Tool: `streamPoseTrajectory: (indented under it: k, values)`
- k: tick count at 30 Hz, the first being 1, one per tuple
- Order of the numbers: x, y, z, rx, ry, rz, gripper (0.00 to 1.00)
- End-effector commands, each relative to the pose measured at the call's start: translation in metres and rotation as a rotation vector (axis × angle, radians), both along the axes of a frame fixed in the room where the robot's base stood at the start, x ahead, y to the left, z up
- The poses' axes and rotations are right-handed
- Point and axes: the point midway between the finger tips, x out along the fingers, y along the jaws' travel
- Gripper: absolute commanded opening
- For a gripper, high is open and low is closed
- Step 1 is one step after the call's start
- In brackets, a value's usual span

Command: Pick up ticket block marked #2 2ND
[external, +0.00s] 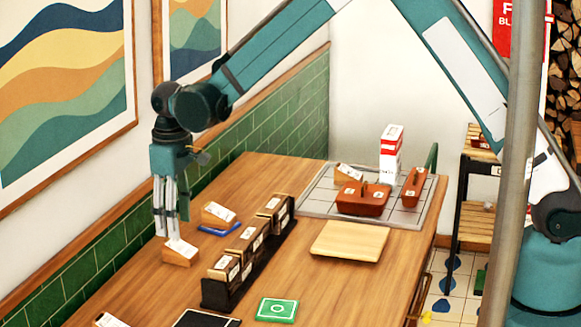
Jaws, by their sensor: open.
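Several wooden wedge-shaped ticket blocks with white labels are in view, but the labels are too small to read, so I cannot tell which is marked #2 2ND. One block (180,254) sits on the wooden table near the green tiled wall. My gripper (171,236) points down at this block, open, with its fingertips at or just above its top. I cannot tell whether they touch it. A second block (219,214) lies on a blue pad (222,230) just right of and behind it. Another block (349,173) is on the grey tray (313,198).
A black rack (216,291) of dark labelled boxes stands close to the right. Farther right are a wooden board (349,242), a red-brown caddy (362,199) and a red-white carton (391,152). A green card (277,310) lies in front. The table's far left is clear.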

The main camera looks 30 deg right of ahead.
Motion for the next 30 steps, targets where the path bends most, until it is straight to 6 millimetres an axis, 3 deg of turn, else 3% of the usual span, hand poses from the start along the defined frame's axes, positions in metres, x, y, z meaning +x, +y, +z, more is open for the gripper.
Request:
streamPoseTrajectory:
  k: [9,23,30]
  values:
    - [0.0,0.0,-0.021,0.0,0.0,0.0,0.5]
    - [0.001,0.0,-0.025,0.0,0.0,0.0,0.5]
    - [0.003,0.0,-0.043,0.0,0.0,0.0,0.5]
